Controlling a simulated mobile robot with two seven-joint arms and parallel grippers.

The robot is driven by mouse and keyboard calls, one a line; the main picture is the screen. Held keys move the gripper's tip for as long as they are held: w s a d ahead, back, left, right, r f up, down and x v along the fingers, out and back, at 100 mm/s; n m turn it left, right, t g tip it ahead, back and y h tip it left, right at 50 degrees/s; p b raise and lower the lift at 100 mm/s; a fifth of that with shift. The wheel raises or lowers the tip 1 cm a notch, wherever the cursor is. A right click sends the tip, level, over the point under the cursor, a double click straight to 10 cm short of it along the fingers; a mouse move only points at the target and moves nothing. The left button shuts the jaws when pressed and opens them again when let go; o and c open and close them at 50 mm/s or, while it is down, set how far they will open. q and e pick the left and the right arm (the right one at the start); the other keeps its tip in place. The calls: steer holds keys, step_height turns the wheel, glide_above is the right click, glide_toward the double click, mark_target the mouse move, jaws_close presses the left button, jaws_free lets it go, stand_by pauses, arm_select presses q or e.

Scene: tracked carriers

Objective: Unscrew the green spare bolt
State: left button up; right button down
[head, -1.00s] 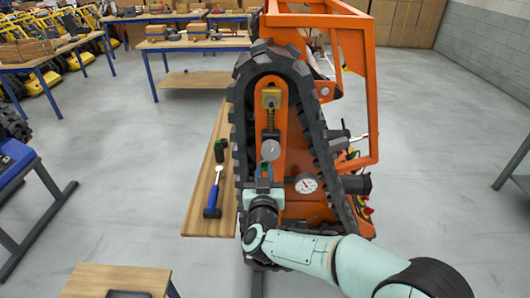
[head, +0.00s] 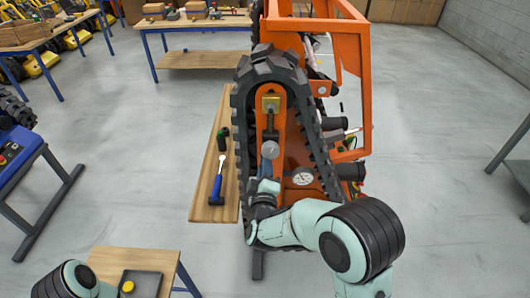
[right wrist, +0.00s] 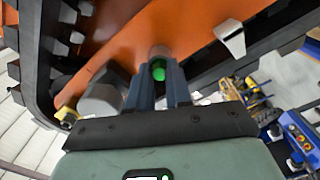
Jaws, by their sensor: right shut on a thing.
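The green spare bolt (right wrist: 158,70) shows in the right wrist view as a small round green head between my two fingers, in front of a short grey cylinder (right wrist: 160,51) on the orange frame. My right gripper (right wrist: 158,88) is shut on it. In the head view my right gripper (head: 265,186) is at the lower part of the orange track frame (head: 268,133), inside the black track. The bolt is hidden there by the gripper. My left gripper is not in view; only part of my left arm shows at the bottom left.
A wooden board (head: 202,196) left of the track bears a blue-handled tool (head: 217,182) and a dark green-black item (head: 222,139). A small wooden table (head: 105,258) stands at the bottom left.

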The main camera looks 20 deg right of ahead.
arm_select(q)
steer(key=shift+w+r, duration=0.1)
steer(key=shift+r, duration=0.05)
arm_select(e)
steer(key=shift+d+n, duration=0.1)
steer(key=shift+n, duration=0.4)
steer(key=n, duration=0.9)
steer(key=shift+n+p, duration=0.3)
steer(key=c, duration=1.2)
jaws_free()
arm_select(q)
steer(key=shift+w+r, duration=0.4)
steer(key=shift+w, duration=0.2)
